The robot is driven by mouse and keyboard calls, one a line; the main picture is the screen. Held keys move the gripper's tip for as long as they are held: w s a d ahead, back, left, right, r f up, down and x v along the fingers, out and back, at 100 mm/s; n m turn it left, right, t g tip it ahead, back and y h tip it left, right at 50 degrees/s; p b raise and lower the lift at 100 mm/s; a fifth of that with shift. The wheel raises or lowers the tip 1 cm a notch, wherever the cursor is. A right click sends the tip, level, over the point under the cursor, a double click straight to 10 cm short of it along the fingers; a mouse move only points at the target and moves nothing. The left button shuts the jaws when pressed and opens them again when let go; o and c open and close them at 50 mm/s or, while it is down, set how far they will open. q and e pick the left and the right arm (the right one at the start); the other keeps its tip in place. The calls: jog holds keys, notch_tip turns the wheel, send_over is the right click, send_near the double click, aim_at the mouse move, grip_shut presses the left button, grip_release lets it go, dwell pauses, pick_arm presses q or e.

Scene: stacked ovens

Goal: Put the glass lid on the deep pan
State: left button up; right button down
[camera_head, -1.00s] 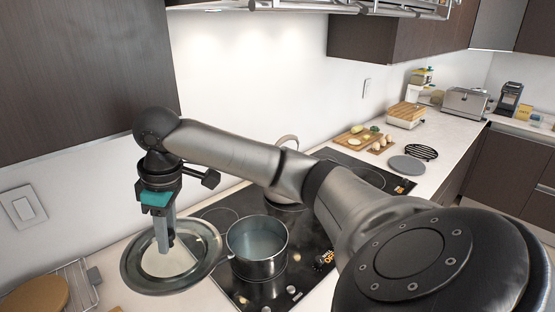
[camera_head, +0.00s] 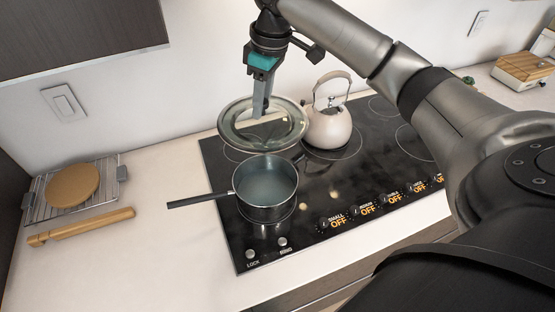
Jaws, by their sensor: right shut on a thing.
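The round glass lid (camera_head: 233,128) has a metal rim and is held up by my right gripper (camera_head: 261,106), which is shut on it near its middle. The lid is above the back left of the cooktop, behind the pan in the picture. The deep pan (camera_head: 266,207) is a steel pot with a long dark handle pointing left. It stands open on the front left burner. The lid's front edge shows close to the pan's back rim; I cannot tell the height between them. My left gripper is not in view.
A cream kettle (camera_head: 329,128) stands on the cooktop (camera_head: 360,175) just right of the lid.

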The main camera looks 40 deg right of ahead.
notch_tip(320, 180, down, 20)
jog(key=shift+r, duration=0.25)
jog(key=shift+a, duration=0.1)
jog(key=shift+f, duration=0.35)
jog(key=c, duration=0.6)
grip_release()
jog(key=shift+o, duration=0.2)
notch_tip(320, 180, up, 13)
jog(key=s, duration=0.1)
jog(key=shift+s+d+f, duration=0.2)
jog(key=shift+s+d, duration=0.1)
jog(key=shift+d, duration=0.15)
